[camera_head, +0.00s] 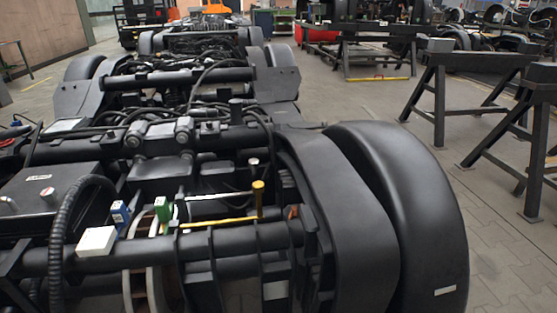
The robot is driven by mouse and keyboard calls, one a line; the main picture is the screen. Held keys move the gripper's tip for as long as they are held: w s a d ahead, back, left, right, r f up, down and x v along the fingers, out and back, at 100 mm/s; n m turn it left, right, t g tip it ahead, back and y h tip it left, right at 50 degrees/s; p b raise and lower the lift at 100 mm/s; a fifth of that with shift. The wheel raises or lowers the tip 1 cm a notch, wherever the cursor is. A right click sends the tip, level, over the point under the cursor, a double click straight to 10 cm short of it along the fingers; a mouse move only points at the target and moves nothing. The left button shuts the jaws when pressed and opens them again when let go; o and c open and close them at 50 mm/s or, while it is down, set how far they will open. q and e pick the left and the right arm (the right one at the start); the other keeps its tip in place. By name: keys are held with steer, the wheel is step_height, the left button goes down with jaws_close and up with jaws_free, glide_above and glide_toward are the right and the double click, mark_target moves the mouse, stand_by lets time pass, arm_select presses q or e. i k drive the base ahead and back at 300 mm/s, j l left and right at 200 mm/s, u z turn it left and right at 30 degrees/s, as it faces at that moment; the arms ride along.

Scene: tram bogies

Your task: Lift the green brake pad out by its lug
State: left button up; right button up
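The green brake pad (163,210) stands upright in the bogie frame at the lower left of the middle, between dark pipes and beams. Its top part shows; its lower part is hidden among the bogie parts. I cannot make out its lug clearly. A brownish curved part is just left of it. Neither of my grippers is in view.
A blue block (121,212) and a white box (96,241) are left of the pad. A yellow bar (219,222) and an upright yellow-topped rod (258,192) are to its right. A black corrugated hose (60,240) arches nearby. Trestles (438,95) stand at right.

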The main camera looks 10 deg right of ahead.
mark_target(165, 214)
steer(key=u, duration=0.65)
steer(key=k+j+u, duration=0.15)
steer(key=k+u, duration=0.25)
steer(key=k+j+u, duration=0.2)
steer(key=u, duration=0.2)
steer(key=k+j+u, duration=0.2)
steer(key=j+u, duration=0.2)
